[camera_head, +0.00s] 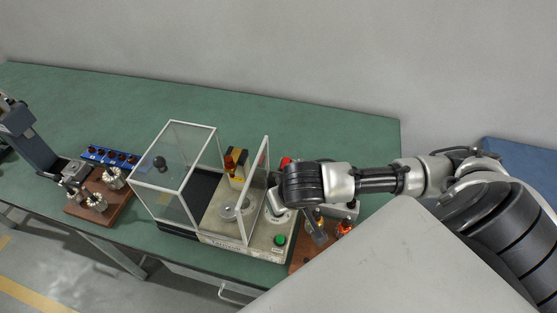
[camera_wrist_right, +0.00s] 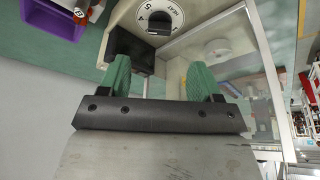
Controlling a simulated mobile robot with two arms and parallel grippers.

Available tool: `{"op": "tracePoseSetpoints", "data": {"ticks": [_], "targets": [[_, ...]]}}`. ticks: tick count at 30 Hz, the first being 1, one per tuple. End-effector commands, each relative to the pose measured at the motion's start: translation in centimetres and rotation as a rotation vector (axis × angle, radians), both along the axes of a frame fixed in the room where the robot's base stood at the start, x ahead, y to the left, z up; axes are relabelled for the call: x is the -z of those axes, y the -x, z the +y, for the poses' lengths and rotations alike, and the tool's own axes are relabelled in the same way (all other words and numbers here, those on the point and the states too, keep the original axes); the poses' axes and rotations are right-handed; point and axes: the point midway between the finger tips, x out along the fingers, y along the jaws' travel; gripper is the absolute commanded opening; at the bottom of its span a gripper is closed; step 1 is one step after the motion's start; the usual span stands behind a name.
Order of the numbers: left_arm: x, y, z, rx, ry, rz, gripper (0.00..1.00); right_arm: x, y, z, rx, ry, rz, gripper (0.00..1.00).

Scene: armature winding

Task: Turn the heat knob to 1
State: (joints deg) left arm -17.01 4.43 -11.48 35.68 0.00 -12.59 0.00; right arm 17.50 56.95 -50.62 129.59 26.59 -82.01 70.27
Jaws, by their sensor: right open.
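The heat knob (camera_wrist_right: 158,24) is black and sits in a white dial ring with printed marks, at the top of the right wrist view. In the head view part of the pale dial (camera_head: 280,215) shows on the machine's front right, with my right wrist over it. My right gripper (camera_wrist_right: 157,76) is open, its two green-padded fingers apart with nothing between them. In the wrist view the knob lies beyond the fingertips, apart from them.
The machine (camera_head: 215,232) has a clear glass case (camera_head: 172,170) and a green button (camera_head: 280,240). A brown board (camera_head: 110,210) with metal parts and a blue rack (camera_head: 108,155) stand left. The green table's back (camera_head: 290,115) is clear.

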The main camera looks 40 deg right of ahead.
Motion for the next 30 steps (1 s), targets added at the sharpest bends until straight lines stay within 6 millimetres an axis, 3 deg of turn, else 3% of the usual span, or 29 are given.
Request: {"op": "tracePoseSetpoints", "data": {"ticks": [9, 15, 27, 30], "targets": [[-0.4, 0.7, 0.2, 0.001, -0.003, 0.011, 0.56, 5.5, -2.3, -0.4, 0.001, 0.004, 0.003, 0.64], [-0.5, 0.6, 0.2, 0.001, -0.003, 0.011, 0.56, 8.0, -3.3, -0.5, -0.001, 0.002, 0.001, 0.64], [-0.6, 0.4, 0.2, 0.001, -0.004, 0.007, 0.56, 8.9, -3.7, -0.6, -0.003, 0.002, 0.000, 0.64], [-0.6, 0.4, 0.2, 0.000, -0.003, 0.006, 0.56, 8.9, -3.7, -0.6, -0.003, 0.002, 0.001, 0.52]]}}
